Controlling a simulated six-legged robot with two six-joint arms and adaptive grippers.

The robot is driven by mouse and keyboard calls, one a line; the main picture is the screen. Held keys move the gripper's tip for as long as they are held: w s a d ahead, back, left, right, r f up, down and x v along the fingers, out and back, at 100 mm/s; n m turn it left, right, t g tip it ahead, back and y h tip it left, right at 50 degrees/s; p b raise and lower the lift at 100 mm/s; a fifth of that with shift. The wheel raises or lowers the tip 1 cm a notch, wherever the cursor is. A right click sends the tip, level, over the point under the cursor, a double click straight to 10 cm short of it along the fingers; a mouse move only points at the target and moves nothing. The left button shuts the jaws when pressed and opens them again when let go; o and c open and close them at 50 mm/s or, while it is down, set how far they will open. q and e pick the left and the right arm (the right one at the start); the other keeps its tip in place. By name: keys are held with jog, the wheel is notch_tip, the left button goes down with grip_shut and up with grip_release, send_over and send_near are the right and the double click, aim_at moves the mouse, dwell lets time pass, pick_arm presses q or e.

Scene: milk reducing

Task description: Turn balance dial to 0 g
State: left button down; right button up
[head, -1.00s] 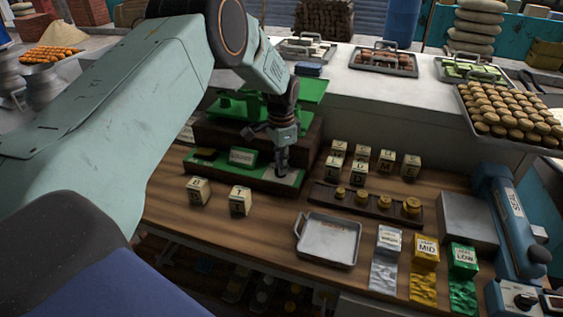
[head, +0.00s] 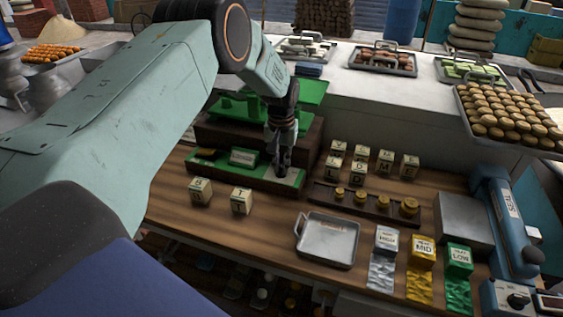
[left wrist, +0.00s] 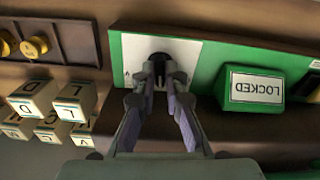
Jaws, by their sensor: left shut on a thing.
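The green balance (head: 225,173) stands at the back left of the wooden counter, with a small sign on its front. In the left wrist view that sign reads LOCKED (left wrist: 257,88). The dial (left wrist: 160,66) is a dark round knob on a pale plate at the end of the green front panel. My left gripper (head: 282,165) points down at this plate; in the left wrist view its fingers (left wrist: 159,78) are shut on the dial and hide most of it. Any reading on the dial is hidden. My right gripper does not show.
Letter blocks (head: 384,161) stand right of the balance, above a dark rack of brass weights (head: 361,196). Two more blocks (head: 241,200) stand in front. A metal tray (head: 328,240) and HIGH, MID and LOW packs (head: 422,251) lie nearer. A blue sealing machine (head: 497,205) is at right.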

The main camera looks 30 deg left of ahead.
aim_at(281, 168)
pick_arm(q)
jog(key=n, duration=0.5)
jog(key=shift+s+n+p, duration=0.1)
jog(key=shift+n+p, duration=0.2)
jog(key=shift+p, duration=0.1)
jog(key=n, duration=0.4)
jog(key=shift+n+p, duration=0.3)
jog(key=c, duration=1.4)
grip_release()
jog(key=shift+d, duration=0.1)
jog(key=shift+r, duration=0.25)
notch_tip(281, 168, up, 12)
jog(key=shift+f, duration=0.2)
